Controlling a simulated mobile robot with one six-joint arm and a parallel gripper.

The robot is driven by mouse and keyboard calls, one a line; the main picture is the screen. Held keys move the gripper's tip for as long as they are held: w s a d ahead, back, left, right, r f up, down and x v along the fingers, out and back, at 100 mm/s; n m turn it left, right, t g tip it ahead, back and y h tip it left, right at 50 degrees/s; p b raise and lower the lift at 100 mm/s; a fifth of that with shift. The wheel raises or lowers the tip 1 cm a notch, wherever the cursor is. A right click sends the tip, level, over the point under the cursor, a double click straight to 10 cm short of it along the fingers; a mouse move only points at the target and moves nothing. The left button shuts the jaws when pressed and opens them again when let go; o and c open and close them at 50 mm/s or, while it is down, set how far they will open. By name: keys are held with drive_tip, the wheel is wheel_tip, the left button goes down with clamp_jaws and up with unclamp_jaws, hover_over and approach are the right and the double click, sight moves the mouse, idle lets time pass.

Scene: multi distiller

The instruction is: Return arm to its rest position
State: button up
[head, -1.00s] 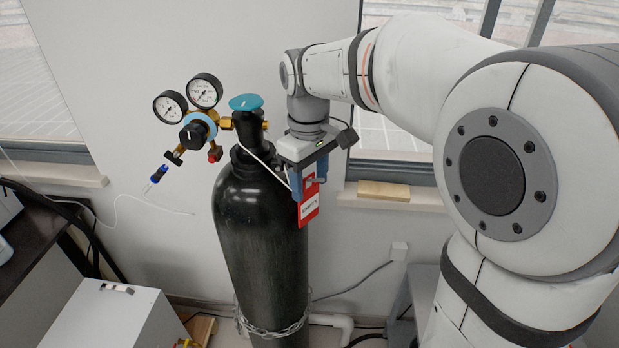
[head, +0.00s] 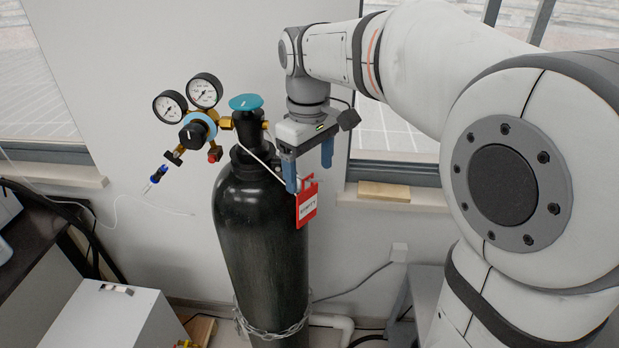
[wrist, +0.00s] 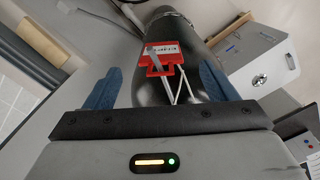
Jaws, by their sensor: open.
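My gripper (head: 309,170) is open, with its two blue fingers spread and pointing down beside the top of the black gas cylinder (head: 262,225). A red tag (head: 307,204) with a white label hangs by a white cord from the cylinder's neck. It hangs just below the fingers and is not held. In the wrist view, the gripper (wrist: 158,85) shows its fingers wide apart, with the red tag (wrist: 160,50) and its cord between and beyond them. The cylinder (wrist: 205,85) lies behind the tag there. My arm reaches in from the right.
A regulator with two gauges (head: 188,98) and a teal valve knob (head: 246,102) sit at the cylinder's top. A chain (head: 272,331) goes around the cylinder low down. A white box (head: 105,318) stands at lower left. A window sill (head: 400,196) lies behind the gripper.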

wheel_tip(320, 180, up, 4)
drive_tip(key=shift+r, duration=0.25)
drive_tip(key=shift+s+d, duration=0.3)
drive_tip(key=s+d+f+m+t, duration=0.1)
drive_tip(key=s+d+f+m, duration=0.3)
drive_tip(key=s+f, duration=0.2)
drive_tip(key=s+d+f+m+t+b, duration=0.1)
drive_tip(key=s+d+f+m+t, duration=0.1)
drive_tip(key=s+d+f+m, duration=0.2)
drive_tip(key=s+d+f, duration=0.1)
drive_tip(key=s+f, duration=0.2)
drive_tip(key=s, duration=0.2)
drive_tip(key=shift+s+d+f+m+t, duration=0.2)
drive_tip(key=shift+s+m+t, duration=0.05)
drive_tip(key=shift+m+t, duration=0.05)
